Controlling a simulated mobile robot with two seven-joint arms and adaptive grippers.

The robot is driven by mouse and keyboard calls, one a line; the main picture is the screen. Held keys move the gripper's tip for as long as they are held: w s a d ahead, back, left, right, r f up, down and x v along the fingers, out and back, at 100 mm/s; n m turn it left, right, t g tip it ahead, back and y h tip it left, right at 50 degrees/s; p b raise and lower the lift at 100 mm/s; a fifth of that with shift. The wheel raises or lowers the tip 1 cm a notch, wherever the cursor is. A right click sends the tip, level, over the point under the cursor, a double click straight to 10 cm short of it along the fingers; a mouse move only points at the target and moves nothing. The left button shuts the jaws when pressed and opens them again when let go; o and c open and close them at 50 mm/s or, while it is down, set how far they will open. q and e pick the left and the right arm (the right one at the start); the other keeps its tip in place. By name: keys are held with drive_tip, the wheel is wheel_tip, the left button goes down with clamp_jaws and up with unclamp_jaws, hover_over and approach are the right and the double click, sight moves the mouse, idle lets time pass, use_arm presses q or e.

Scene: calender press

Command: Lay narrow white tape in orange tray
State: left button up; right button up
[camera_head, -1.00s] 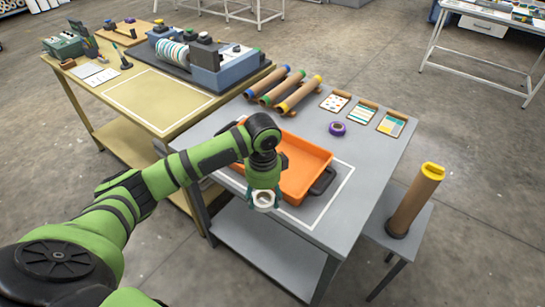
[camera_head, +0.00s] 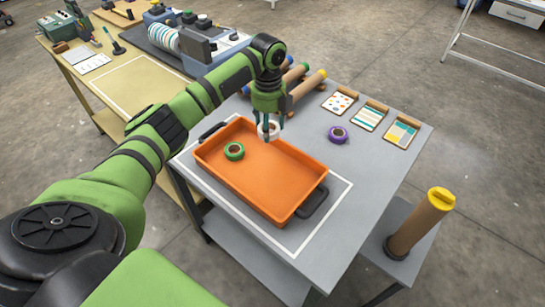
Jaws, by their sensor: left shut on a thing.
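The orange tray (camera_head: 273,187) lies on the grey table inside a white outline, its dark handles at the two ends. A green tape roll (camera_head: 234,151) lies in its left part. My left gripper (camera_head: 268,133) points down over the tray's far edge, shut on a white tape roll (camera_head: 273,128). The fingers cover part of the roll. I cannot tell exactly how high it is above the tray. A purple tape roll (camera_head: 338,134) lies on the table to the right of the tray. My right gripper is not in view.
Cardboard tubes with coloured ends (camera_head: 312,84) lie behind the gripper. Pattern cards (camera_head: 370,116) lie at the table's back right. A yellow-topped tube (camera_head: 422,222) stands on a small side stand. A machine (camera_head: 213,48) stands on the yellowish table at left.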

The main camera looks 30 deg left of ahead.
use_arm(q)
drive_tip(key=shift+s+d+f, duration=0.1)
drive_tip(key=shift+s+d, duration=0.15)
drive_tip(key=shift+d, duration=0.1)
drive_tip(key=p, duration=0.3)
approach(285, 189)
drive_tip(key=w+a, duration=0.2)
drive_tip(key=a, duration=0.1)
drive_tip(key=shift+s+d+f+p, duration=0.35)
drive_tip(key=shift+s+d+f, duration=0.1)
drive_tip(key=shift+d, duration=0.15)
drive_tip(key=shift+s+d+f+p, duration=0.3)
drive_tip(key=shift+d+f, duration=0.15)
drive_tip(key=shift+d, duration=0.1)
drive_tip(key=shift+s+d+f, duration=0.2)
drive_tip(key=shift+d+f, duration=0.2)
drive_tip(key=shift+f, duration=0.1)
wheel_tip(285, 189, down, 3)
drive_tip(key=shift+f+p, duration=0.2)
drive_tip(key=shift+p, duration=0.35)
drive_tip(key=shift+f, duration=0.35)
drive_tip(key=o, duration=1)
drive_tip(key=shift+o, duration=0.2)
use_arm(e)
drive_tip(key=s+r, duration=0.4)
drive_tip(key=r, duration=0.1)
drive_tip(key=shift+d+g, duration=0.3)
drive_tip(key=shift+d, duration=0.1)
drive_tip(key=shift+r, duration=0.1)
